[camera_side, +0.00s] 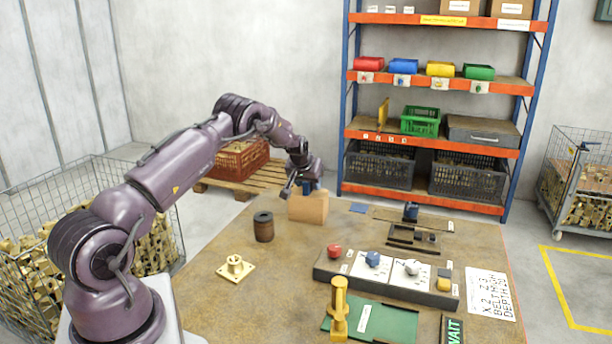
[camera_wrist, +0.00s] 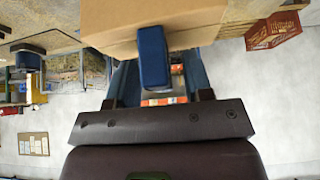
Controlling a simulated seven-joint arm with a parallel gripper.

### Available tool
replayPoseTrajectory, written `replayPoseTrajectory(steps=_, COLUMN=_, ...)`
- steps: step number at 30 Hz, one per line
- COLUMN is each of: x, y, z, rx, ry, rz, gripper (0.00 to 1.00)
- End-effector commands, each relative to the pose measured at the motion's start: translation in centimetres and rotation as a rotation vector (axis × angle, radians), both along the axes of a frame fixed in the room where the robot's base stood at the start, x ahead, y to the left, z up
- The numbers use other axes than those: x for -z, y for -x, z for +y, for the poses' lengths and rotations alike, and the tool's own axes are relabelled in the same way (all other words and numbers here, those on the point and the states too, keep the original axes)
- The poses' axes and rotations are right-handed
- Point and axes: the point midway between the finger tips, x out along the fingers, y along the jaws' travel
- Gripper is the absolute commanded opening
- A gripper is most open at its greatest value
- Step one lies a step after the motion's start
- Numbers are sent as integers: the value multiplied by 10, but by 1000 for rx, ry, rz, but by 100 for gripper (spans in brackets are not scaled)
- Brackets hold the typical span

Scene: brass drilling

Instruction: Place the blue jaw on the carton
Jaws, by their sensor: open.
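The carton (camera_side: 307,208) is a plain tan box on the far part of the table. It also fills the top of the wrist view (camera_wrist: 115,22). The blue jaw (camera_wrist: 153,55) is a small dark blue block at the carton in the wrist view, and a bit of blue shows at the carton's top in the side view (camera_side: 309,187). My gripper (camera_side: 297,187) is at the carton's top. In the wrist view my gripper (camera_wrist: 160,72) is open, with one finger on each side of the jaw and gaps visible. The jaw's underside is hidden.
A brown cylinder (camera_side: 263,227) stands left of the carton, with a brass flanged part (camera_side: 235,267) nearer the front. A dark fixture (camera_side: 413,238) and a control box (camera_side: 385,276) with knobs lie to the right. A shelf rack (camera_side: 440,145) stands behind the table.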

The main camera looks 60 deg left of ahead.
Motion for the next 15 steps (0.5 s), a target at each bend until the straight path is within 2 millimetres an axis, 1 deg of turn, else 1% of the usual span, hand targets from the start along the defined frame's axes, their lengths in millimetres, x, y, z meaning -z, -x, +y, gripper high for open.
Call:
replayPoseTrajectory(steps=5, x=-22, y=8, z=-9, rx=1, ry=-2, rz=-3, gripper=47)
replayPoseTrajectory(steps=12, x=-64, y=27, z=-28, rx=1, ry=-2, rz=-2, gripper=47)
replayPoseTrajectory(steps=15, x=-78, y=35, z=-36, rx=1, ry=-1, rz=-2, gripper=47)
